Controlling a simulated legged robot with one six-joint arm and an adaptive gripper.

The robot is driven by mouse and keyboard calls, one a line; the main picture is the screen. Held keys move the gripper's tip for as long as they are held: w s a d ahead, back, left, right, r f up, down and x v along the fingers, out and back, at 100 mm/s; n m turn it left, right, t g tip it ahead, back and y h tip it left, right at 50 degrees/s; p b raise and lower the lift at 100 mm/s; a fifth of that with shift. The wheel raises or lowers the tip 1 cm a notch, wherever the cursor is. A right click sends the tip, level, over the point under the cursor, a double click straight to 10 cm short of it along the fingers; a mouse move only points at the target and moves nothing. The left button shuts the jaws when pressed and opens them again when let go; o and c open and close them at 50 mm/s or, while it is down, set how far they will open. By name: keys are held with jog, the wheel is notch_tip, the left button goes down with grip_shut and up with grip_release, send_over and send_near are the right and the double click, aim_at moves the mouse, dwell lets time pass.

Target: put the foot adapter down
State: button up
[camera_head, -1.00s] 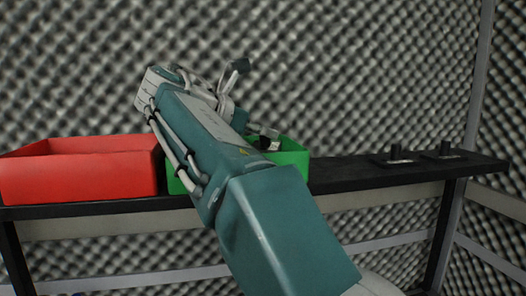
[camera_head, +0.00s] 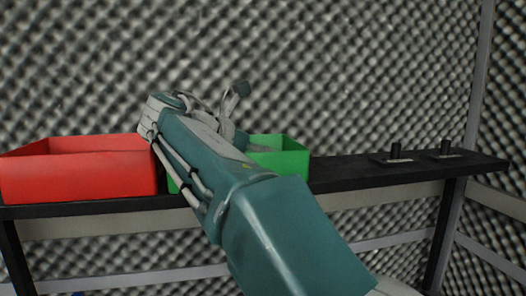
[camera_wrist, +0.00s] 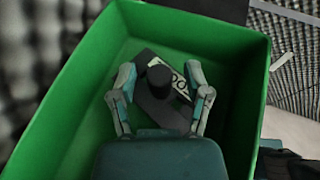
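The foot adapter (camera_wrist: 159,79), a dark piece with a round black knob and a plate with pale markings, is inside the green box (camera_wrist: 226,40) in the wrist view. It appears to lie on the box floor. My gripper (camera_wrist: 159,73) is inside the box walls, with one finger on each side of the knob. The fingers are spread wide, with visible gaps to the knob. In the head view, my arm covers much of the green box (camera_head: 290,163), and the adapter is hidden there.
A red box (camera_head: 80,178) stands left of the green box on a dark shelf (camera_head: 345,180). Two black-knobbed pieces (camera_head: 396,153) (camera_head: 445,149) stand at the right end of the shelf. The shelf between them and the green box is clear. A foam wall stands behind.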

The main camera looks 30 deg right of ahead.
jog(key=shift+a+r, duration=0.1)
jog(key=shift+r, duration=0.05)
jog(key=v, duration=1)
jog(key=shift+a+r, duration=0.15)
jog(key=shift+a, duration=0.2)
jog(key=shift+s+a+r, duration=0.1)
jog(key=shift+a+r, duration=0.15)
jog(key=shift+a, duration=0.25)
